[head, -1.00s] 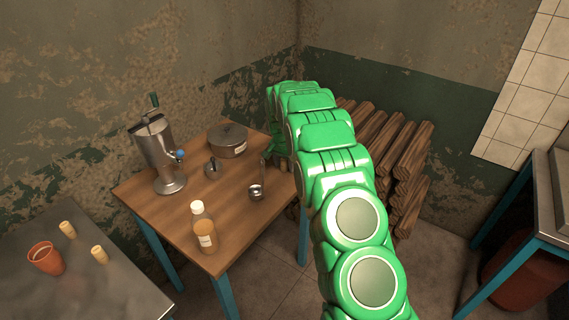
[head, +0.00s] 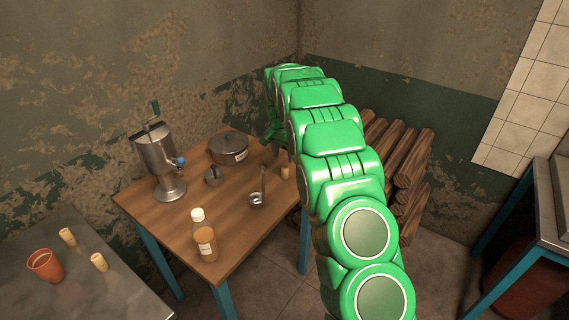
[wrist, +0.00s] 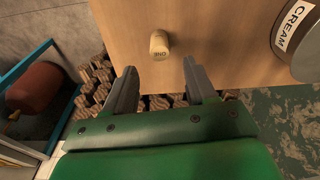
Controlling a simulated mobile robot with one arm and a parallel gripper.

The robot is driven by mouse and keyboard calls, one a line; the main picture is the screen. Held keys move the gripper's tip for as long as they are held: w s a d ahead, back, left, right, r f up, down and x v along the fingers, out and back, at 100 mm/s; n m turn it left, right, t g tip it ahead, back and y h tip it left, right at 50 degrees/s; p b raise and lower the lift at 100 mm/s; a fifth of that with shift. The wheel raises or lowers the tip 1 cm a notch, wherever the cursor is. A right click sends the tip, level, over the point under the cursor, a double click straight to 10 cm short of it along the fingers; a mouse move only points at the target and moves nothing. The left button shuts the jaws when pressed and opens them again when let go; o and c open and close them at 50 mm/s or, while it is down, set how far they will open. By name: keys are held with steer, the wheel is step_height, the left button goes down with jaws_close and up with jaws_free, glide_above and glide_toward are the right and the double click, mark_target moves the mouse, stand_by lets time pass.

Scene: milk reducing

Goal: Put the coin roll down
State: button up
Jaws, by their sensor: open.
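A coin roll (wrist: 159,45), a small tan cylinder with "ONE" on it, stands on the wooden table (wrist: 215,35) near its edge in the wrist view. In the head view the same coin roll (head: 285,172) is at the table's right edge, close beside my green arm. My gripper (wrist: 158,73) is open and empty, its two fingers apart. The coin roll is just beyond the fingertips and clear of both. In the head view my gripper is mostly hidden behind my arm.
On the wooden table are a ladle (head: 257,198), a lidded pot (head: 228,148), a small metal weight (head: 213,176), a bottle (head: 204,236) and a metal separator (head: 158,160). Two similar rolls and an orange cup (head: 45,266) stand on the left metal table. Stacked logs (head: 408,165) lie behind.

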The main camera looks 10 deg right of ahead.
steer(key=s+r+n+g, duration=0.1)
steer(key=s+r, duration=0.5)
steer(key=s, duration=0.4)
steer(key=s+d+r+n, duration=0.1)
steer(key=s+r+n, duration=0.1)
steer(key=s+r, duration=0.55)
steer(key=s+r+n+g, duration=0.1)
steer(key=s+r, duration=0.4)
steer(key=s, duration=0.6)
steer(key=s+f+n+g, duration=0.1)
steer(key=s+n, duration=0.2)
steer(key=s, duration=2.9)
steer(key=shift+s+a+f+n+y, duration=0.15)
steer(key=shift+f+n+y, duration=0.05)
steer(key=shift+n+y, duration=0.2)
steer(key=shift+o, duration=0.3)
